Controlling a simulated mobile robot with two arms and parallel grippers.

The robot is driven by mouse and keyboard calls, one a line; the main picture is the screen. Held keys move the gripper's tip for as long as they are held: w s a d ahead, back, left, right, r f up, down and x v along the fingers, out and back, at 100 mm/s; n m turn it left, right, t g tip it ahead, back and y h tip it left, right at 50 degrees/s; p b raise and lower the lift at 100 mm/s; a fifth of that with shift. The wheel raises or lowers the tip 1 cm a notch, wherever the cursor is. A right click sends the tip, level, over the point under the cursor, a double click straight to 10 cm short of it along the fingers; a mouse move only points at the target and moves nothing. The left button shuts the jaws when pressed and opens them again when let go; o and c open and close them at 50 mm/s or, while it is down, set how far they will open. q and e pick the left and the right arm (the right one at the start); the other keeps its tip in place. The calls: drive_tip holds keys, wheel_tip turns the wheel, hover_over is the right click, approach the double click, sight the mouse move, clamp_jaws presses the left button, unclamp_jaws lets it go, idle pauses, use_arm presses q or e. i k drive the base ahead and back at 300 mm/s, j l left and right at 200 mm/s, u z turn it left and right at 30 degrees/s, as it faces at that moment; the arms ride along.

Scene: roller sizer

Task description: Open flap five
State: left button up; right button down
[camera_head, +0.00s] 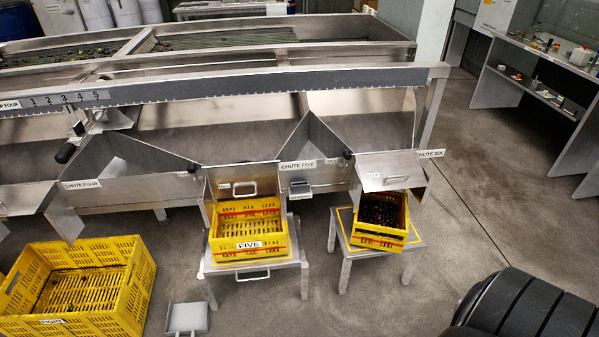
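A metal flap with a pale handle (243,187) stands behind and above a yellow crate labelled FIVE (248,245). I take it as flap five; its small label is too small to read surely. The crate looks empty and sits on a low metal stand (250,267). The CHUTE FIVE label (297,165) is on the chute wall to the right of this flap. A small grey handle (300,187) is below that label. A black knob (194,167) is at the flap's upper left. Neither of my grippers is in view.
A metal flap (390,166) at right is tilted out over a yellow crate of dark fruit (382,211). A large yellow crate (80,285) is on the floor at left. A grey scoop (187,318) lies nearby. The floor at right (470,200) is clear.

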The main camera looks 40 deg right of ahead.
sight(248, 181)
drive_tip(key=z, duration=0.75)
